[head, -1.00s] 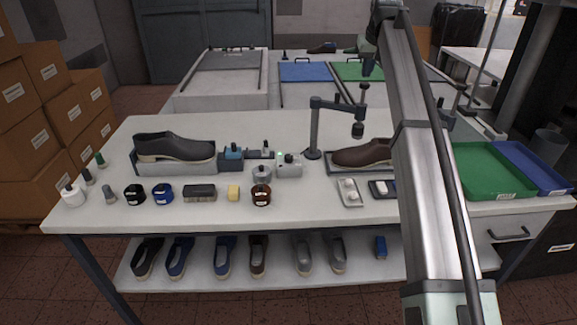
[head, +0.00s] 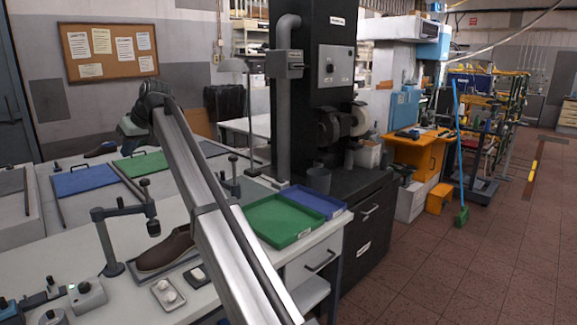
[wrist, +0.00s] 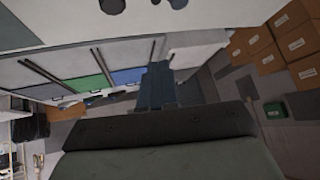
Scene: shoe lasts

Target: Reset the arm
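My arm (head: 205,185) rises from the bottom of the head view, over the right part of the workbench, to a dark joint (head: 153,97) at upper left. Beyond that joint only a short pale part shows, and the fingers cannot be made out. In the wrist view, a dark grey-green body (wrist: 160,150), which seems to be part of my gripper, fills the bottom. No separate fingertips or gap can be told there, and no held object is visible.
A brown shoe (head: 168,250) sits on the bench beside a dark clamp stand (head: 107,240). Green (head: 284,222) and blue (head: 318,201) trays lie on the bench's right end. A black machine (head: 325,85) stands behind. Stacked boxes (wrist: 283,45) show in the wrist view.

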